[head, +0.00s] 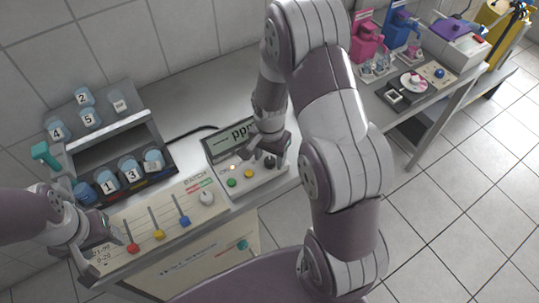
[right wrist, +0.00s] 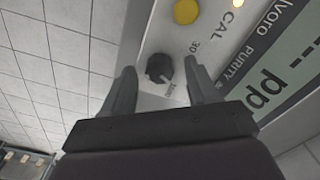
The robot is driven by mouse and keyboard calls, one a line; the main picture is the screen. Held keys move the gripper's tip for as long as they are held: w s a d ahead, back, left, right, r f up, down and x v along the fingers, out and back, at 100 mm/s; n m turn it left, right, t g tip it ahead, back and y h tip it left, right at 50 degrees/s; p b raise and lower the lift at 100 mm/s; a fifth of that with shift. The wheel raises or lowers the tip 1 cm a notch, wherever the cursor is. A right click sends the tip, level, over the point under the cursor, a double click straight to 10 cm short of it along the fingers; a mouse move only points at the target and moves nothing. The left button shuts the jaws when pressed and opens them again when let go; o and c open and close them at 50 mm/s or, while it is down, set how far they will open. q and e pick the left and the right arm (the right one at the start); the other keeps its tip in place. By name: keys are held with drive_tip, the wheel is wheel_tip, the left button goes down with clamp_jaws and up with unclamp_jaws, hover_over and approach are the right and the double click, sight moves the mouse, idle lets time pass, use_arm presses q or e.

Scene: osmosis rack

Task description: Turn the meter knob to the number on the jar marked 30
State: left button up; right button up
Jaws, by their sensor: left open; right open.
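The meter (head: 222,145) has a grey display reading dashes and "pp", with its last part hidden. Its dark knob (right wrist: 158,68) shows in the right wrist view, its pale pointer towards the lower right, near a small printed label. A "30" is printed above right of the knob. My right gripper (right wrist: 160,88) is open, its fingers on either side of the knob; I cannot tell whether they touch it. Cups or jars on the rack (head: 110,150) read 4, 2, 5, 1 and 3; another label (head: 118,105) is unreadable. I see no jar clearly marked 30. My left gripper (head: 98,236) is open by the slider panel.
The slider panel (head: 170,212) has red, yellow and blue sliders and a white dial (head: 206,197). The meter also carries a green button (head: 232,183) and a yellow one (head: 248,174). Pink (head: 367,38) and blue (head: 402,25) devices stand on the bench at right.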

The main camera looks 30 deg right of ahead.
drive_tip(key=shift+f, duration=0.25)
drive_tip(key=c, duration=1)
drive_tip(key=shift+c, duration=0.2)
drive_tip(key=shift+r, duration=0.1)
drive_tip(key=n+p, duration=0.1)
drive_tip(key=n, duration=0.2)
drive_tip(key=n+p, duration=0.1)
drive_tip(key=n, duration=0.3)
drive_tip(key=shift+n, duration=0.4)
drive_tip(key=n+p, duration=0.1)
drive_tip(key=n, duration=0.2)
drive_tip(key=shift+n+p, duration=0.4)
drive_tip(key=shift+n, duration=1.8)
